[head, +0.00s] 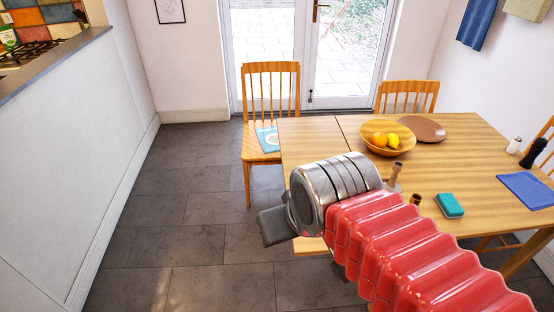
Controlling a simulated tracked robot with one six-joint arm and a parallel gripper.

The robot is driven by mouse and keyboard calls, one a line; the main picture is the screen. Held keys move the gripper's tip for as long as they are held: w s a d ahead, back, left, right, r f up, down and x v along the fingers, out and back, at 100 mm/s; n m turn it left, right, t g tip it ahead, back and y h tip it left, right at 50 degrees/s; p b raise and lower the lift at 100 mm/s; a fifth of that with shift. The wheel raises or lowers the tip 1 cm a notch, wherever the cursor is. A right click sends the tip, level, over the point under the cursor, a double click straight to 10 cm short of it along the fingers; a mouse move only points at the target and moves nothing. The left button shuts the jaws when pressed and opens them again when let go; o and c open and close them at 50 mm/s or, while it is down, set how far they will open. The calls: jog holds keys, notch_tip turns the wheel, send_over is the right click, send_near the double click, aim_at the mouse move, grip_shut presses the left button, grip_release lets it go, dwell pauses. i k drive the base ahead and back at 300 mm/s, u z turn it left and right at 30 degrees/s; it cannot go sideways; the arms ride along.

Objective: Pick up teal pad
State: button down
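The teal pad (449,205) is a small block, teal on top with a darker edge, lying flat on the wooden table (465,160) at the right. Nothing covers it. My gripper (274,226) shows as a dark grey end on my silver wrist, over the table's near left corner. It is well to the left of the teal pad and apart from it. Its fingertips do not show clearly, so I cannot tell whether it is open or shut.
A wooden bowl (375,143) with fruit, a brown plate (421,128), a blue cloth (526,190), a white shaker (514,145) and a dark mill (534,152) are on the table. A chair (248,145) stands at its left. The tiled floor (190,200) farther left is clear.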

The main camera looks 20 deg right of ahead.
aim_at(450, 207)
jog(key=z, duration=0.2)
jog(key=i, duration=0.85)
jog(key=z, duration=2.45)
